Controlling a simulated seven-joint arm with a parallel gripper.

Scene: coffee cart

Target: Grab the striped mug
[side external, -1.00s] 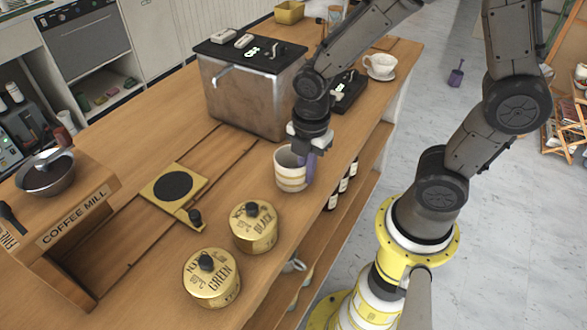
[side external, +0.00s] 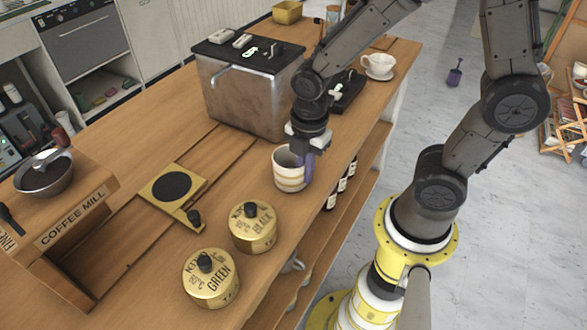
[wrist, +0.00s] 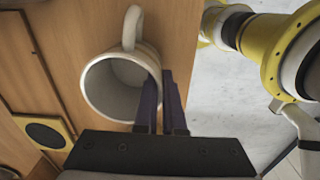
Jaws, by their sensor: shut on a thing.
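The striped mug (side external: 289,168) is white with yellowish bands and stands upright at the counter's edge in the side view. It also shows in the wrist view (wrist: 104,88), with its open mouth toward the camera and its handle toward the top of the picture. My gripper (side external: 308,160) is at the mug's right side, pointing down. In the wrist view, my gripper's dark purple fingers (wrist: 162,100) are close together at the mug's rim, shut on its wall. Whether the mug's base touches the counter is hard to tell.
A gold BLACK tin (side external: 253,228) and a gold GREEN tin (side external: 211,278) stand in front of the mug. A metal coffee machine (side external: 245,95) is behind it. A white cup on a saucer (side external: 378,67) stands at the far right.

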